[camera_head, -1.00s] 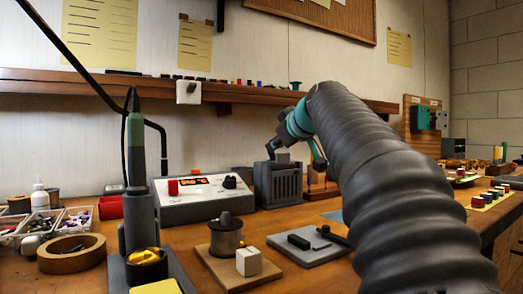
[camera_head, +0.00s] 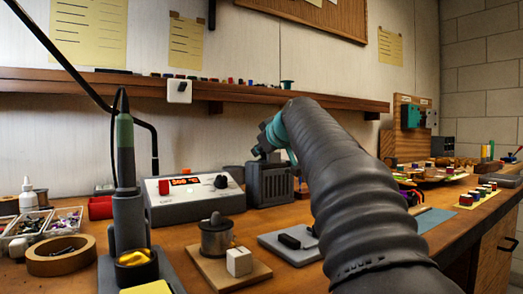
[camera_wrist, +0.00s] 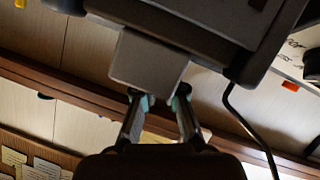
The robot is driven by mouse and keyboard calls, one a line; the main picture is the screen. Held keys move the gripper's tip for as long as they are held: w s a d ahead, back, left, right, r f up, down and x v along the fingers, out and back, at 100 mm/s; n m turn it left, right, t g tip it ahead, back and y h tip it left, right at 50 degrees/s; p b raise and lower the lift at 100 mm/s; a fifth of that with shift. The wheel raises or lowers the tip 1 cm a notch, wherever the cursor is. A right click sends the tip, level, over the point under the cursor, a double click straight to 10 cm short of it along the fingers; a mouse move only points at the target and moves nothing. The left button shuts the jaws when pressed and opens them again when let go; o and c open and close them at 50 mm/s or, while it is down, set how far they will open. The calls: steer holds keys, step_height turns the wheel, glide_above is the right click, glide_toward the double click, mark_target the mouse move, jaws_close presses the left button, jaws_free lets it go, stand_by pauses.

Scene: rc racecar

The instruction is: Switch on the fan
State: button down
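The fan appears to be the dark grey box with a slotted front (camera_head: 272,188), standing on the bench against the back wall, right of the soldering station. My gripper (camera_head: 262,150) is at its top, partly hidden by my arm. In the wrist view, the large dark body at the top appears to be the fan (camera_wrist: 215,25), with a lighter grey block (camera_wrist: 148,65) jutting from it. My gripper's teal-tipped fingers (camera_wrist: 160,103) stand apart with a gap between them, close to the block's end. I cannot tell whether they touch it.
The soldering station (camera_head: 195,195) with a red display stands left of the fan. A soldering iron in its holder (camera_head: 127,205), a spool (camera_head: 216,236) and a tape roll (camera_head: 60,256) are nearer. A wooden shelf (camera_head: 130,83) runs along the wall above.

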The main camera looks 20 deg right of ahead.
steer(key=shift+d+p, duration=0.15)
steer(key=shift+p, duration=0.15)
steer(key=m+y+p, duration=0.1)
steer(key=d+m+y+p, duration=0.1)
steer(key=shift+w+r+m+g, duration=0.1)
steer(key=shift+r+m+g, duration=0.1)
steer(key=shift+m+g, duration=0.2)
steer(key=m+y, duration=0.1)
steer(key=d+m+p, duration=0.1)
steer(key=m+y, duration=0.1)
steer(key=shift+w+d+f+m+y+p, duration=0.15)
steer(key=shift+d+f+m+y+p, duration=0.1)
steer(key=shift+m+y+p, duration=0.05)
stand_by(0.3)
steer(key=c, duration=1.5)
jaws_free()
